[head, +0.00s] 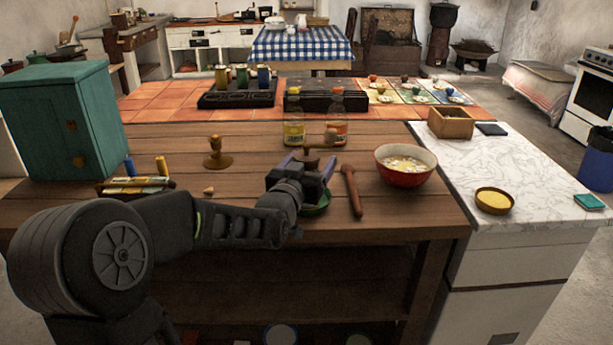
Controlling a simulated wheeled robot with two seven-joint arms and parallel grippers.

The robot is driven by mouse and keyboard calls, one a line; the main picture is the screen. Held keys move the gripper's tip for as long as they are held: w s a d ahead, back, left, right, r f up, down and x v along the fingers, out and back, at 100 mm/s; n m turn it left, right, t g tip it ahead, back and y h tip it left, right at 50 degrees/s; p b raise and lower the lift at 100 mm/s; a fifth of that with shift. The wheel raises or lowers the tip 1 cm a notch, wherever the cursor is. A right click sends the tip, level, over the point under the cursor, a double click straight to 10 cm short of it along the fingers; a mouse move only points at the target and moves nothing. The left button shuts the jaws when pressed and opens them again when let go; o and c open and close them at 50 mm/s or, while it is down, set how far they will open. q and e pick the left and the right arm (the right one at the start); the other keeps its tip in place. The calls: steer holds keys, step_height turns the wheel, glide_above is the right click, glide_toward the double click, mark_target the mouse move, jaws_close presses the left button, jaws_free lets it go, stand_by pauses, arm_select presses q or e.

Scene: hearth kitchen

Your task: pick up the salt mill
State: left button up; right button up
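My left gripper (309,163) reaches over the wooden table from the left. Its two purple-grey fingers stand apart, with a small brown wooden piece (312,160) between or just beyond them. A round wooden knob (331,135) shows above this piece; together they look like a mill with a crank, probably the salt mill. Its lower part is hidden by the gripper, and I cannot tell whether the fingers touch it. Another turned wooden object (215,152) with a wide foot stands upright to the left, apart from the gripper. My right gripper is not in view.
A green dish (318,205) is partly hidden under the gripper. A wooden pestle-like stick (351,190) and a red bowl (405,174) lie to the right. A teal cabinet (58,120) stands left.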

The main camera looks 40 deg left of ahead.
arm_select(q)
steer(key=shift+c, duration=0.3)
jaws_close()
stand_by(0.8)
